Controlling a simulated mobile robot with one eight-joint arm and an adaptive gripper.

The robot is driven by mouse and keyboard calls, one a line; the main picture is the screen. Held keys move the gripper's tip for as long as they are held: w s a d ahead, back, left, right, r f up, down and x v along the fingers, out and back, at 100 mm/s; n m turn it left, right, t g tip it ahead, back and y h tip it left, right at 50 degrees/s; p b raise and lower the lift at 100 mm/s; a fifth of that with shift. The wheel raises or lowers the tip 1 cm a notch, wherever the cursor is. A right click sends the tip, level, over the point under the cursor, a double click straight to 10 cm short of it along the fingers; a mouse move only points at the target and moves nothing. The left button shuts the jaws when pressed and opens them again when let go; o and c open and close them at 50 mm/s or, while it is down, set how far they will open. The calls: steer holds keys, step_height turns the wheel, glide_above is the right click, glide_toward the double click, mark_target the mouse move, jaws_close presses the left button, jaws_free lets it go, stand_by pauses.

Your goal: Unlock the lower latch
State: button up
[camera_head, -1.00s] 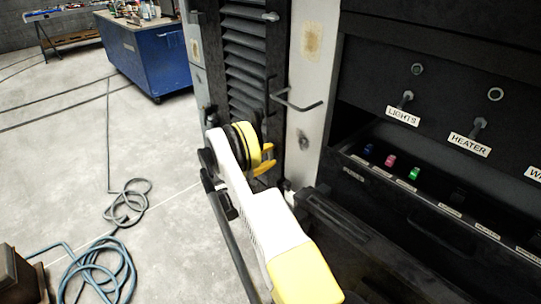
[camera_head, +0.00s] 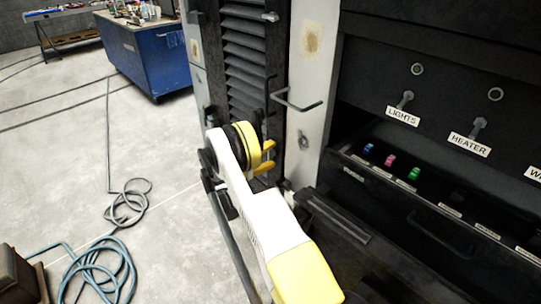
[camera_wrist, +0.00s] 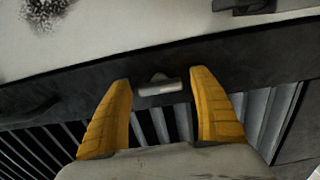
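A small metal latch (camera_wrist: 158,86) is mounted on a dark frame strip above a louvred panel. In the wrist view it lies between the two yellow fingers of my gripper (camera_wrist: 161,108), with a gap on each side. The fingers are apart and I see no contact with the latch. In the head view my gripper (camera_head: 267,157) is at the louvred door (camera_head: 245,60), low on its right side. The lower latch is hidden there behind the gripper. A similar upper latch (camera_head: 270,17) shows near the top of the door.
A bent metal handle (camera_head: 297,103) sticks out just right of the gripper on the pale post. To the right is a dark panel with labelled switches (camera_head: 403,100) and an open fuse drawer (camera_head: 440,207). A blue workbench (camera_head: 150,58) and a coiled hose (camera_head: 100,270) are on the left floor.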

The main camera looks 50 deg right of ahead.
steer(key=w+a, duration=0.1)
steer(key=a, duration=1.1)
steer(key=shift+w, duration=0.15)
steer(key=a+r+n+t+y, duration=0.1)
steer(key=a+r+t+y, duration=0.25)
steer(key=a+r, duration=0.4)
steer(key=a+r+n+t+y, duration=0.15)
steer(key=a+r+y, duration=0.3)
steer(key=r, duration=0.55)
steer(key=s+a+r+t+y, duration=0.1)
steer(key=s+a+y, duration=0.4)
steer(key=s+a, duration=0.5)
steer(key=s+a+r+m+t+y, duration=0.1)
steer(key=s+a+y, duration=0.4)
steer(key=s+a, duration=0.6)
steer(key=shift+a+r+t, duration=0.55)
steer(key=shift+a+t, duration=0.45)
steer(key=shift+a, duration=0.2)
